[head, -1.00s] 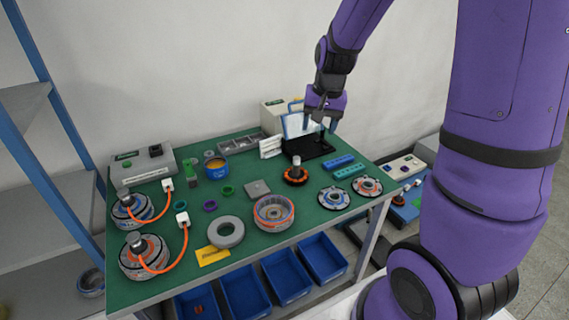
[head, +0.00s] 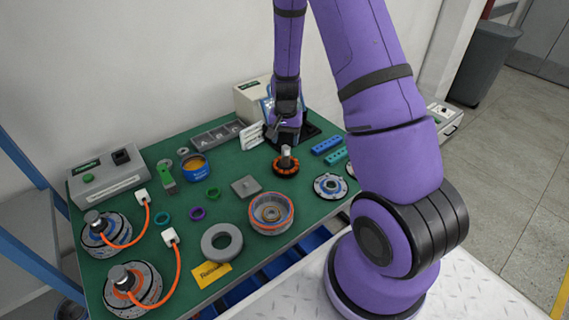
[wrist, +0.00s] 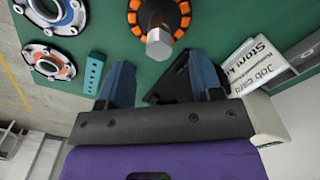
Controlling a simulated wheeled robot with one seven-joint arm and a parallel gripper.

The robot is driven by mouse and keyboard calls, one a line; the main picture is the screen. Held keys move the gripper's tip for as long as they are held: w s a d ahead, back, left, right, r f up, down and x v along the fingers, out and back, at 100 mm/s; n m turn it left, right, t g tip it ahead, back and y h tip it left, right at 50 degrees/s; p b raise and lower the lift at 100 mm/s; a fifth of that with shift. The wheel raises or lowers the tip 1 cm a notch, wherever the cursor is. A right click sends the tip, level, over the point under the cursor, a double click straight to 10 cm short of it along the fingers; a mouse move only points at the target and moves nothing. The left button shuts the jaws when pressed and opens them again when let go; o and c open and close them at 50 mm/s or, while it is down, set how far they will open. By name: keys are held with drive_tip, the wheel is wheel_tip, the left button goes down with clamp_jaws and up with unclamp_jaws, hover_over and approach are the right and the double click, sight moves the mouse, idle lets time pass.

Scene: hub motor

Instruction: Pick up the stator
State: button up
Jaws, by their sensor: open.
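The stator (head: 286,168), a dark ring with orange windings and an upright grey shaft, stands on the green table (head: 233,212) below my gripper (head: 285,146). In the wrist view the stator (wrist: 176,14) is at the top edge and partly cut off, its shaft pointing toward the camera. My gripper (wrist: 163,72) has its two blue fingers apart, with nothing between them. The stator lies beyond the fingertips, apart from them. In the head view the fingertips are small and hard to make out, just behind the shaft.
A black stand (wrist: 172,82) and a job card holder (head: 253,136) are close to the gripper. A blue strip (head: 326,145), a teal strip (head: 336,157), a round end plate (head: 330,187) and a round housing (head: 271,227) lie around the stator. A grey ring (head: 207,244) is front left.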

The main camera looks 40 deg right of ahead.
sight(286, 147)
drive_tip(key=shift+f, duration=3.35)
clamp_jaws()
drive_tip(key=shift+r, duration=0.1)
